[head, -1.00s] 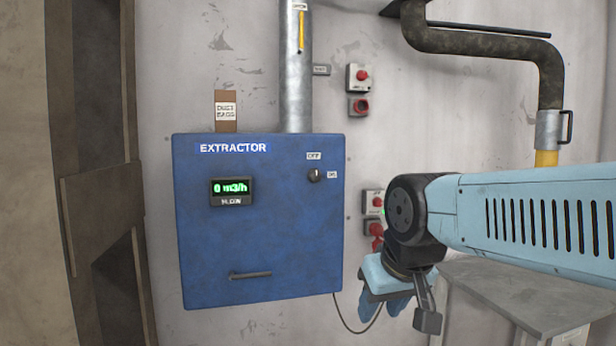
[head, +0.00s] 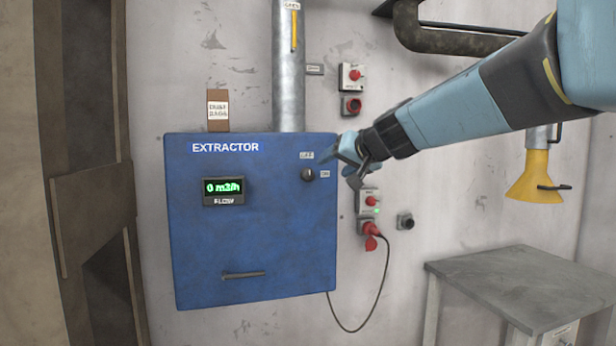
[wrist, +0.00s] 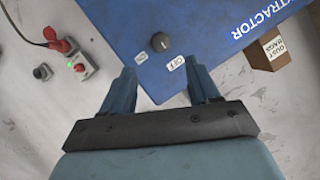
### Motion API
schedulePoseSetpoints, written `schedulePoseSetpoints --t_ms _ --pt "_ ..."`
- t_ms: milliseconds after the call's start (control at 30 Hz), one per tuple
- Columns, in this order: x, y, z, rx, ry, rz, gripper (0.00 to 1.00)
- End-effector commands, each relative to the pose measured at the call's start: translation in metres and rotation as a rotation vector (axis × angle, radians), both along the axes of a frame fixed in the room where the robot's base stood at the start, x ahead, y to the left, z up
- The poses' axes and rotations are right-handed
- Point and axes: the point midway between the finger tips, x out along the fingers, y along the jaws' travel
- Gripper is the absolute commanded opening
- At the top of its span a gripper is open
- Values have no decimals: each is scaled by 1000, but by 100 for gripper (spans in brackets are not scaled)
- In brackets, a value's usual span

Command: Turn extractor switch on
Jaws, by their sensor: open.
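The blue extractor box (head: 250,245) hangs on the wall, and its display (head: 223,190) reads 0 m3/h. The extractor switch (head: 308,174) is a small dark round knob at the box's upper right, with the OFF label above it and the ON label to its right. In the wrist view the knob (wrist: 161,42) lies beyond my fingertips, between the two labels, with its light pointer mark towards OFF. My gripper (head: 343,163) is just right of the knob in the head view. In the wrist view my gripper (wrist: 163,78) is open and empty, apart from the knob.
Red-button switch boxes (head: 352,77) are on the wall right of the duct. Another box with a green light (head: 369,201) and a red plug (head: 371,233) sit below my gripper. A grey table (head: 510,280) stands lower right. A metal duct (head: 289,80) rises from the box.

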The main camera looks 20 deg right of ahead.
Motion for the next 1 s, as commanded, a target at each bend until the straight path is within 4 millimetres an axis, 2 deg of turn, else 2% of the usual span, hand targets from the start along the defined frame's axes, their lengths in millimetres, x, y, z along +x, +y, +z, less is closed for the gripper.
schedulePoseSetpoints --t_ms 167,800,1000 --pt "14 -3 3 11 -15 -15 61" --pt "101 17 -31 9 -12 -14 61" --pt "122 22 -38 10 -14 -15 61"
